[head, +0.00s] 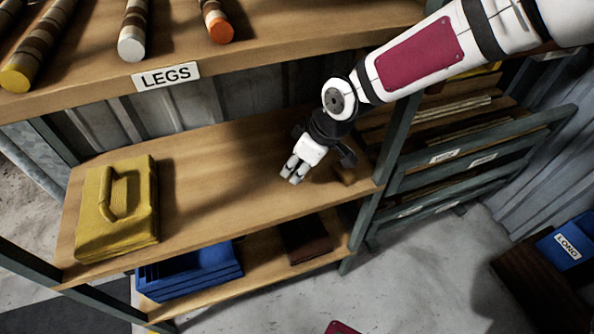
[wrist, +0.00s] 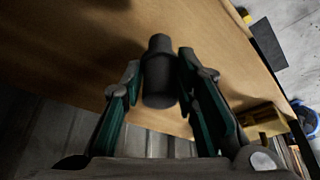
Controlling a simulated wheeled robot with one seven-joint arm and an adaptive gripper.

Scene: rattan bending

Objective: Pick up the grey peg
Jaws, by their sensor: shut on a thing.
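The grey peg (wrist: 160,72) is a short dark cylinder with a narrower end, seen in the wrist view between the two fingers of my gripper (wrist: 160,75). My gripper is shut on it. In the head view my gripper (head: 294,173) points down over the right part of the middle wooden shelf (head: 210,205). I cannot clearly tell the peg from the fingertips there. I cannot tell whether the peg touches the shelf or is held just above it.
A yellow case with a handle (head: 145,215) sits at the shelf's left. The upper shelf (head: 275,52) holds striped legs. A blue bin (head: 190,273) is below. The shelf's middle is clear.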

